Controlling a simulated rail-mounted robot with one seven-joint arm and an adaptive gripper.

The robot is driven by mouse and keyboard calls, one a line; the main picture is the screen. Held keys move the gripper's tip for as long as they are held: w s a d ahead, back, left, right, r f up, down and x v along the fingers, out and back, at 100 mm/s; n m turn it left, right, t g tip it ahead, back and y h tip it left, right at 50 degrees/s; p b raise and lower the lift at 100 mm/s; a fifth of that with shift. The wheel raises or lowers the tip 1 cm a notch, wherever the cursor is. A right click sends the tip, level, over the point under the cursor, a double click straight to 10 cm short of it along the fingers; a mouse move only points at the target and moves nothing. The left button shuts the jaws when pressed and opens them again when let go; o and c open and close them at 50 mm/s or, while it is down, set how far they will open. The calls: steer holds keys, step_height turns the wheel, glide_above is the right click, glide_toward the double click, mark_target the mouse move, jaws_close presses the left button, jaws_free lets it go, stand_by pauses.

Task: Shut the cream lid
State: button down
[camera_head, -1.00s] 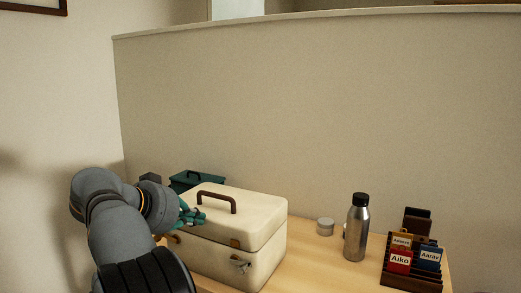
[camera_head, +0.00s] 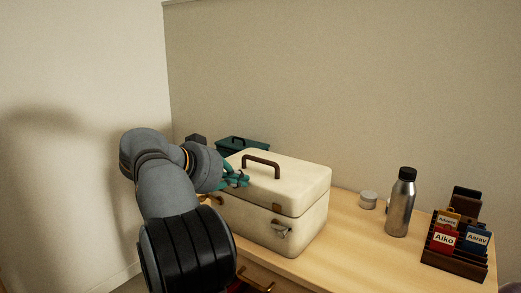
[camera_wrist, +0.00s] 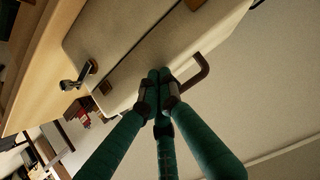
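The cream lid (camera_head: 300,181) lies down on its cream case (camera_head: 262,231), with a thin seam between them. A dark brown handle (camera_head: 262,166) stands on the lid's top, and a metal latch (camera_head: 283,231) hangs on the front of the case. My gripper (camera_head: 241,181) has teal fingers and is at the left part of the lid, beside the handle. In the wrist view, the fingertips (camera_wrist: 160,76) are together over the lid (camera_wrist: 190,45) with nothing visible between them. Whether they touch the lid is unclear.
A steel bottle (camera_head: 400,208), a small grey tin (camera_head: 368,200) and a dark rack (camera_head: 455,263) with name tags stand there. A dark teal box (camera_head: 245,145) is behind the case, near the wall.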

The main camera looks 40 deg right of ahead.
steer(key=s+a+f+b, duration=0.1)
steer(key=a+f+b, duration=0.1)
steer(key=a, duration=0.6)
steer(key=shift+s+f, duration=0.2)
steer(key=shift+f, duration=0.5)
steer(key=shift+d+r, duration=0.1)
steer(key=w+d+r, duration=0.1)
steer(key=d+r, duration=0.1)
steer(key=d, duration=0.5)
steer(key=shift+w+d+r, duration=0.2)
steer(key=shift+w+d, duration=0.05)
steer(key=shift+d, duration=0.1)
